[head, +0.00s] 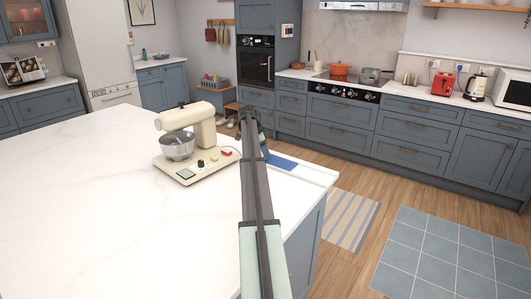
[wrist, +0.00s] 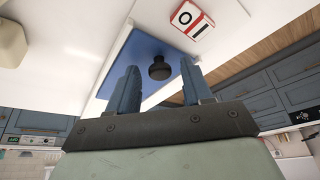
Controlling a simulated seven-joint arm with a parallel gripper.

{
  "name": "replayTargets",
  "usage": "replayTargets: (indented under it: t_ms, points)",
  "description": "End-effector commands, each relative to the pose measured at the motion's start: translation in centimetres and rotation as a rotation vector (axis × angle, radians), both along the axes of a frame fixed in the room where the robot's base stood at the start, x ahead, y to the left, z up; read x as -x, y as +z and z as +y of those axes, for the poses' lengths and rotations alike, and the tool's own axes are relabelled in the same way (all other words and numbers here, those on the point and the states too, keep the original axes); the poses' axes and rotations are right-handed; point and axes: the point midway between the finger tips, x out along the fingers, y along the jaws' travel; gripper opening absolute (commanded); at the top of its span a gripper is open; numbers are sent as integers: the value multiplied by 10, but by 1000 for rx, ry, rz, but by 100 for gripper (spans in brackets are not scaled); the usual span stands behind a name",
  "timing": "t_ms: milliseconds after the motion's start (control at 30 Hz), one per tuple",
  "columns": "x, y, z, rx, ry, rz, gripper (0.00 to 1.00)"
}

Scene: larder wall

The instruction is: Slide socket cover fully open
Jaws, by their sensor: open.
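A blue flat panel with a round black knob (wrist: 160,68), which looks like the socket cover (wrist: 142,50), lies on a white surface in the wrist view. In the head view the blue panel (head: 284,163) shows at the counter's right edge, partly behind my arm. My gripper (wrist: 161,82) is open. Its two blue-grey fingers stand on either side of the knob in the picture, with gaps. I cannot tell whether the fingertips reach down to the knob's level. No socket opening is clearly visible.
A cream stand mixer (head: 190,133) with a steel bowl stands on the white island (head: 100,190), left of my arm. A white block with a red part, marked 0 and 1 (wrist: 192,19), sits beside the panel. Wooden floor (head: 350,255) lies right of the island.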

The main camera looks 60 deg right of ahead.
Motion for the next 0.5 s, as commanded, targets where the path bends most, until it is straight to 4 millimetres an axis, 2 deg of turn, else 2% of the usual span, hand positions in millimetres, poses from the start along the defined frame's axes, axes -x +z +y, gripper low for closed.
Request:
replayTargets:
  t_ms: [300,500]
  points:
    - [0,-2,-1,1,0,-1,50]
    - [0,-2,-1,1,0,-1,32]
